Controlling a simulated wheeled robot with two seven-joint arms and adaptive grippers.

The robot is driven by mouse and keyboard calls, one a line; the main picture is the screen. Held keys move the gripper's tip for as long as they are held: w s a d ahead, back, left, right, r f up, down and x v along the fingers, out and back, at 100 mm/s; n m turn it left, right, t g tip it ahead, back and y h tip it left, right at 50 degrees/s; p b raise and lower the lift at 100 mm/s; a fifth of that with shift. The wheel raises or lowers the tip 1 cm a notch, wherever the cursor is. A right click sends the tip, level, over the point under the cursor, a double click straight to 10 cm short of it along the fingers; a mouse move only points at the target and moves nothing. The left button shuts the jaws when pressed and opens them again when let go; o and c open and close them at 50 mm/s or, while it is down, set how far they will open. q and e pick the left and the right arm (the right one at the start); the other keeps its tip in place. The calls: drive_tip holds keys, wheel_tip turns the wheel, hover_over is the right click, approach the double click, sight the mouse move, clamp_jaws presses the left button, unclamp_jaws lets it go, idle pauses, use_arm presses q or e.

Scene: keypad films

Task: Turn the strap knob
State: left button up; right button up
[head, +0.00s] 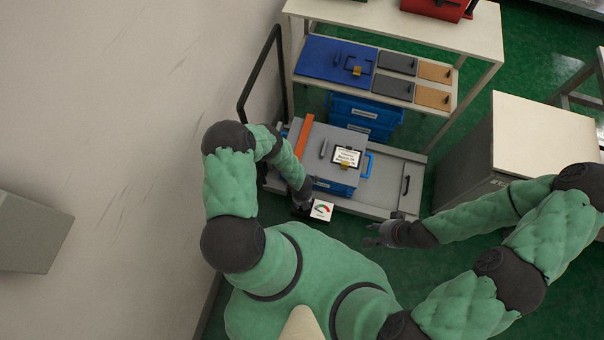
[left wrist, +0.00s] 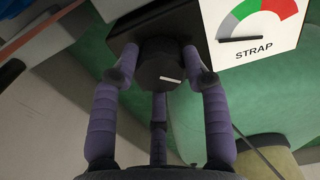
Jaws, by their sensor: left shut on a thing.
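The strap knob (left wrist: 165,66) is a dark round knob with a pale line on its face, on a dark box (left wrist: 150,28). My left gripper (left wrist: 161,75) has its purple-grey fingers closed around the knob. In the head view my left gripper (head: 303,194) reaches down at the cart's near edge and hides the knob. A white STRAP gauge (head: 321,210) stands beside it; in the left wrist view the gauge (left wrist: 257,32) has grey, green and red bands, and its needle lies at the grey end. My right gripper (head: 377,236) is open and empty, apart from the cart.
A grey platform cart (head: 388,190) carries blue crates under a grey lid (head: 312,160) with a white card. Behind it is a shelf unit (head: 420,30) with boxes. A cream cabinet (head: 545,125) stands right, a wall (head: 110,110) left. Green floor (head: 440,275) is clear near my right gripper.

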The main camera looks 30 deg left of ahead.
use_arm(q)
drive_tip(key=o, duration=1.1)
drive_tip(key=shift+o, duration=0.2)
drive_tip(key=shift+w+r, duration=0.1)
drive_tip(key=shift+r, duration=0.5)
wheel_tip(320, 180, up, 11)
drive_tip(key=shift+f, duration=0.15)
